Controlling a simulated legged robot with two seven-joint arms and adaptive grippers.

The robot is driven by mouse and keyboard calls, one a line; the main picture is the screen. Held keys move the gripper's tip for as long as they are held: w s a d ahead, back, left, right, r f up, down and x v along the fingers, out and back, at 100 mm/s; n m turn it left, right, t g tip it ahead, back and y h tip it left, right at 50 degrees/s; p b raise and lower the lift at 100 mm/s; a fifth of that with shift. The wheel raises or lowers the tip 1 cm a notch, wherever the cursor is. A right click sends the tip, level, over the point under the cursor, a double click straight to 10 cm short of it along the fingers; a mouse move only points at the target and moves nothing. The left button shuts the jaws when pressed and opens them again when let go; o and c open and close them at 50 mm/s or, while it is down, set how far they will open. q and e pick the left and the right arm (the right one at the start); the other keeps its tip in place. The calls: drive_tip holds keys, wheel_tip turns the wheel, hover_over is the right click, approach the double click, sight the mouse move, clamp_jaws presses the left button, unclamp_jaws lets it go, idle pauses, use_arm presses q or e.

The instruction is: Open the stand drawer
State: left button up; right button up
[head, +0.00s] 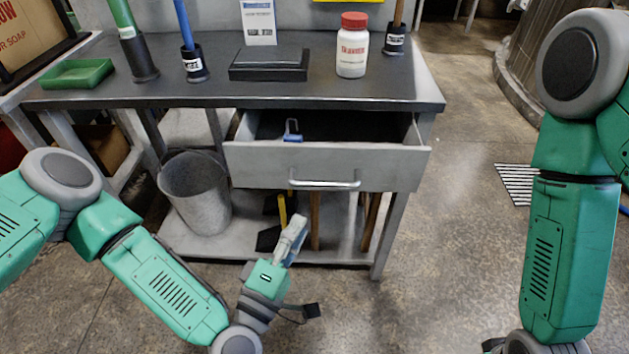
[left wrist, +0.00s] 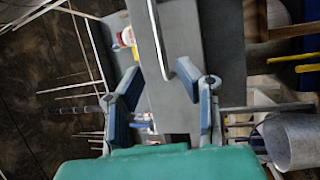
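The stand drawer (head: 310,168) is grey and stands pulled out from under the dark tabletop, with its inside showing. A blue item (head: 292,133) lies inside it. Its metal handle (head: 325,184) runs across the front. My left gripper (head: 298,227) is below the handle in the head view and appears apart from it. In the left wrist view, the left gripper's fingers (left wrist: 162,85) are spread with nothing clasped between them. The handle (left wrist: 188,78) shows close to the right-hand finger there. My right gripper is out of view; only its arm shows.
The stand's top (head: 210,94) carries a white bottle (head: 352,50), a black box (head: 269,64), a green tray (head: 76,74) and upright tools in holders. A metal bucket (head: 197,190) stands on the lower shelf.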

sight(321, 183)
use_arm(q)
drive_tip(key=b+x, duration=0.1)
drive_tip(key=x, duration=1)
drive_tip(key=shift+s+d+f, duration=0.1)
drive_tip(key=shift+d, duration=0.1)
drive_tip(key=shift+a, duration=0.45)
clamp_jaws()
drive_tip(key=shift+d, duration=0.15)
